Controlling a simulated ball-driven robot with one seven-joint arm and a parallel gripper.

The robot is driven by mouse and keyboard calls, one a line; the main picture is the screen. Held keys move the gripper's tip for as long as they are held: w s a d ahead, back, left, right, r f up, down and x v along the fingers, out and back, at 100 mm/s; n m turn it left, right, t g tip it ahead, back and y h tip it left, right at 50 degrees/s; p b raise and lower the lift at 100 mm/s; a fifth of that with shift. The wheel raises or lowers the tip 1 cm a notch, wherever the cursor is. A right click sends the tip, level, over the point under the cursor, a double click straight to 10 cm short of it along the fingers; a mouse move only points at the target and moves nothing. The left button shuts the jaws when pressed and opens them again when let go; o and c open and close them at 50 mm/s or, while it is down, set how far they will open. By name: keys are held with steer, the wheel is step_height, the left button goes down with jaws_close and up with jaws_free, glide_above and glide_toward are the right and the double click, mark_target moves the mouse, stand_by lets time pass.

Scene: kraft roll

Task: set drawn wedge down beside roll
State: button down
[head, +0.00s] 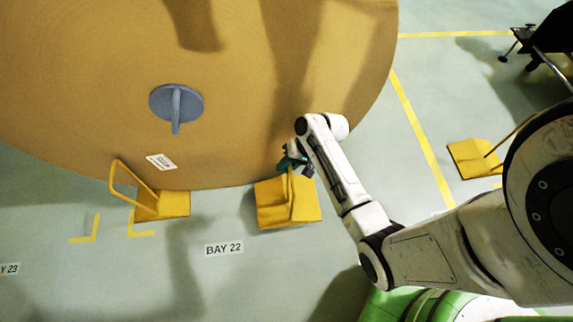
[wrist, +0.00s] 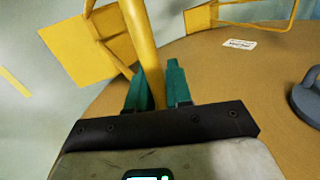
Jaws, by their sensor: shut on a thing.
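My gripper (head: 292,163) is shut on the upright handle of a yellow wedge (head: 270,207), at the lower right edge of the big kraft roll (head: 230,120). In the wrist view the teal fingers of my gripper (wrist: 157,80) close around the yellow handle bar (wrist: 143,40), and the wedge's plate (wrist: 75,55) shows beyond. The wedge looks at or close to the floor; I cannot tell whether it touches floor or roll. The roll's tan face (wrist: 225,85) fills the right of the wrist view.
A second yellow wedge (head: 165,206) with a loop handle sits at the roll's lower left edge. A third wedge (head: 467,160) stands on the floor to the right, past a yellow floor line (head: 420,130). Clear floor with a BAY 22 label (head: 224,248) lies in front.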

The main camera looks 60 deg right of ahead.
step_height(320, 180, down, 7)
steer(key=b, duration=0.7)
steer(key=shift+s+d, duration=0.1)
steer(key=shift+d, duration=0.05)
stand_by(0.7)
steer(key=shift+f, duration=0.6)
stand_by(0.8)
steer(key=c, duration=1)
jaws_free()
steer(key=shift+o, duration=0.2)
steer(key=p+v, duration=0.3)
steer(key=v, duration=0.7)
steer(key=shift+s+r, duration=0.2)
steer(key=shift+r, duration=0.1)
